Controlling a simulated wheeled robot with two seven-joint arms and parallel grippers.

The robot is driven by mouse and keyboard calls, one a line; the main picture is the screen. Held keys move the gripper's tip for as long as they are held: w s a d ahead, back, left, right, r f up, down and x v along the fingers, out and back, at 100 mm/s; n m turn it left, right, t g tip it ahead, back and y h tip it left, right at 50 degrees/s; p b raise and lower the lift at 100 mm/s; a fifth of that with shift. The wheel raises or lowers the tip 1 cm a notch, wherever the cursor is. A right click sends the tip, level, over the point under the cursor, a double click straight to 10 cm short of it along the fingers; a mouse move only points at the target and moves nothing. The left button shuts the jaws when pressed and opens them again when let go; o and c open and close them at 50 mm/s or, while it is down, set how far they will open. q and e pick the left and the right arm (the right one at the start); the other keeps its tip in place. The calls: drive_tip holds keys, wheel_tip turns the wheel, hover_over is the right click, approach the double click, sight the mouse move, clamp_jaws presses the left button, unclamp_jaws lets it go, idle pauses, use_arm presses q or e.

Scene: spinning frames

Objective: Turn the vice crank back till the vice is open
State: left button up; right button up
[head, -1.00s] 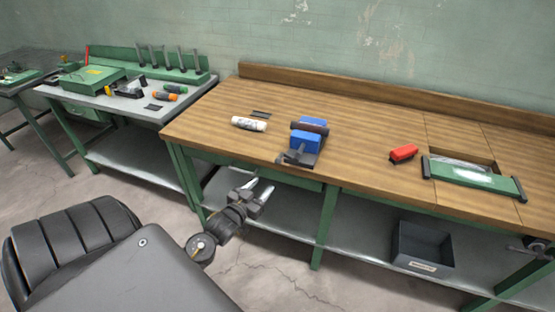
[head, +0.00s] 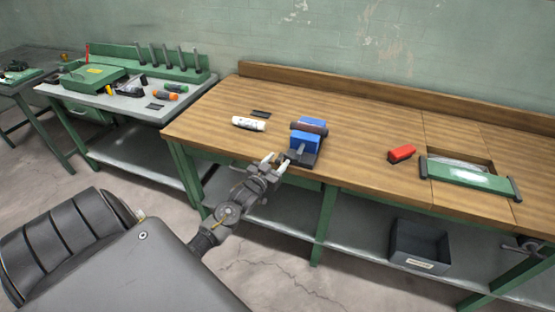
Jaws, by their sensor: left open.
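The blue vice (head: 306,141) sits near the front edge of the wooden bench, with a dark cylindrical piece across its top. Its crank is at the front end, on the side facing me, and is mostly hidden behind my gripper. My left gripper (head: 276,160) is open, its two light fingertips spread at the bench's front edge, right by the crank end of the vice. I cannot tell whether the fingers touch the crank. My right gripper is not in view.
A white bottle (head: 249,124) and a small dark flat piece (head: 261,114) lie left of the vice. A red block (head: 401,153) and a green-framed tray (head: 469,177) are to the right. A grey bin (head: 419,246) stands on the lower shelf. Bench top behind the vice is clear.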

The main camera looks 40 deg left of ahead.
use_arm(q)
drive_tip(key=shift+w, duration=0.35)
drive_tip(key=c, duration=1)
drive_tip(key=shift+f+n+b, duration=0.35)
drive_tip(key=shift+n, duration=0.25)
drive_tip(key=o, duration=1)
drive_tip(key=shift+a, duration=0.1)
drive_tip(key=shift+s, duration=0.15)
